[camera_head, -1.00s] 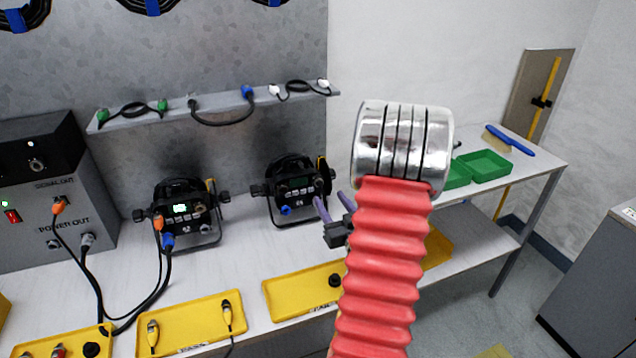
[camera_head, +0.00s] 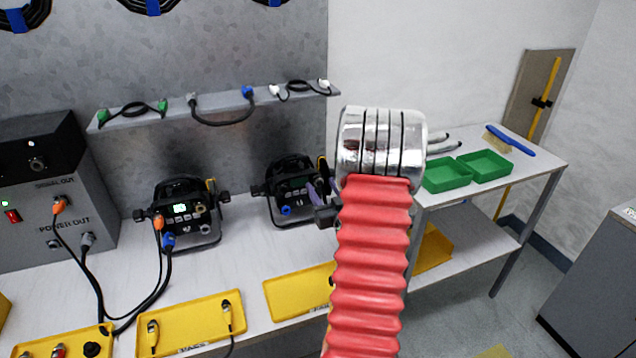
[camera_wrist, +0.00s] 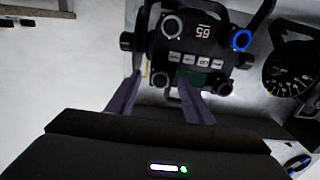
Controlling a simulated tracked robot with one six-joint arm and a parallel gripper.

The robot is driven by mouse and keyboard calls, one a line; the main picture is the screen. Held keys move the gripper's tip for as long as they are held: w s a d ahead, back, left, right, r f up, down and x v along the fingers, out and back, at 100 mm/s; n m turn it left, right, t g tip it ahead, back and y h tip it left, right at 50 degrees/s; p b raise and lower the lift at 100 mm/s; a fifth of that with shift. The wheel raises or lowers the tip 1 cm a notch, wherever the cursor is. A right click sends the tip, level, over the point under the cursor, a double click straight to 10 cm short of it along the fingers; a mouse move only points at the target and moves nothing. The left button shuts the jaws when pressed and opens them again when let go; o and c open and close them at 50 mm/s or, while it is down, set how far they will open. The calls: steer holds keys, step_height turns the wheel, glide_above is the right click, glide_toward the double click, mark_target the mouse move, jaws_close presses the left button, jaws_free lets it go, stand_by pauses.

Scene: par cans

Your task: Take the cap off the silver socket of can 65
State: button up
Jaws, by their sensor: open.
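Can 65 (camera_head: 291,188) is the right-hand black par can on the bench. It shows upside down in the wrist view (camera_wrist: 203,55), with its number 65. Its blue socket (camera_wrist: 240,40) is at upper right there. A silver-rimmed socket (camera_wrist: 171,27) with a dark middle is at upper left; I cannot tell the cap apart from it. The fingers point toward the can's panel, below the silver socket in the wrist view. My gripper (camera_head: 320,191) covers the can's right side in the head view.
Another lit can (camera_head: 180,210) with cables stands to the left. Yellow trays (camera_head: 190,320) line the bench front. A shelf (camera_head: 215,105) with short cables hangs above the cans. Green trays (camera_head: 447,176) and a brush (camera_head: 510,141) lie at right.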

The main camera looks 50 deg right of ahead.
mark_target(320, 184)
steer(key=shift+c, duration=0.4)
stand_by(0.5)
jaws_close()
stand_by(0.4)
steer(key=shift+v, duration=0.8)
steer(key=shift+s+a, duration=0.2)
steer(key=shift+s, duration=0.1)
steer(key=shift+s+a, duration=0.15)
steer(key=shift+s, duration=0.15)
steer(key=shift+s+a, duration=0.2)
steer(key=shift+s, duration=0.1)
steer(key=shift+s+a, duration=0.15)
steer(key=shift+s, duration=0.15)
steer(key=shift+s+a, duration=0.2)
steer(key=shift+s, duration=0.1)
